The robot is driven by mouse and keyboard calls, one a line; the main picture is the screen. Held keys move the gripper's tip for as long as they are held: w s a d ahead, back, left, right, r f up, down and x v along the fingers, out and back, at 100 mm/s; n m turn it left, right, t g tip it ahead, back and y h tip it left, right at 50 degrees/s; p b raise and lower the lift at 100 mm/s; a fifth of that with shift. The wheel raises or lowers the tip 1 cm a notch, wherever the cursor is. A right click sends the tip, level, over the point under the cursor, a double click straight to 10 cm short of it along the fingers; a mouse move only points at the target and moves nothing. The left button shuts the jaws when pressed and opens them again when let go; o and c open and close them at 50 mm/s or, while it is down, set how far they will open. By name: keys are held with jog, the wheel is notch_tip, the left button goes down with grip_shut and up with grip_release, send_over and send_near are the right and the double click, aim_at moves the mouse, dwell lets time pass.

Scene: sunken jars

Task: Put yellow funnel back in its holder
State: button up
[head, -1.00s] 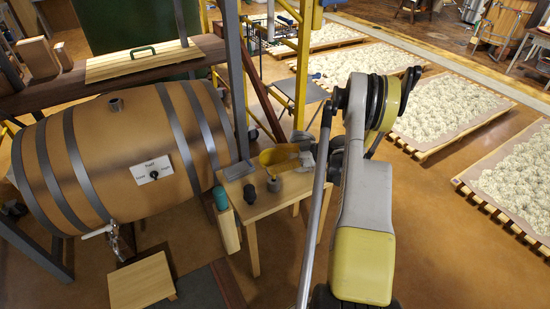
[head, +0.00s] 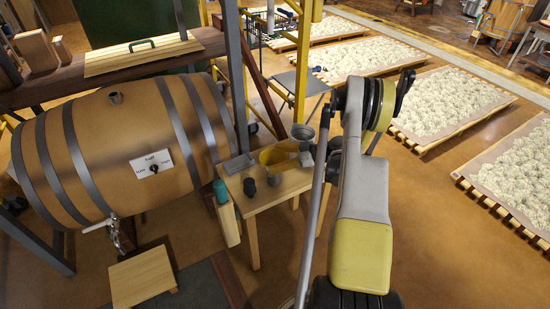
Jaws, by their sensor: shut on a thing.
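The yellow funnel (head: 270,155) is over the back part of the small wooden table, its wide end toward the left. My gripper (head: 295,148) is at the funnel's right side, shut on it. The fingers are small and partly hidden by my arm, so the exact grip is unclear. A small grey round piece (head: 274,180), possibly the holder, stands on the table just below the funnel in the picture. I cannot tell whether the funnel touches it.
The small wooden table (head: 290,187) also bears a dark knob-like piece (head: 249,187) and a grey flat block (head: 238,163). A teal cylinder (head: 220,191) is at its left edge. A large barrel (head: 100,145) stands left. Pallets (head: 440,105) lie to the right.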

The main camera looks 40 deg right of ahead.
jog(key=shift+f, duration=0.65)
jog(key=o, duration=0.9)
jog(key=shift+o, duration=0.2)
jog(key=v, duration=1.2)
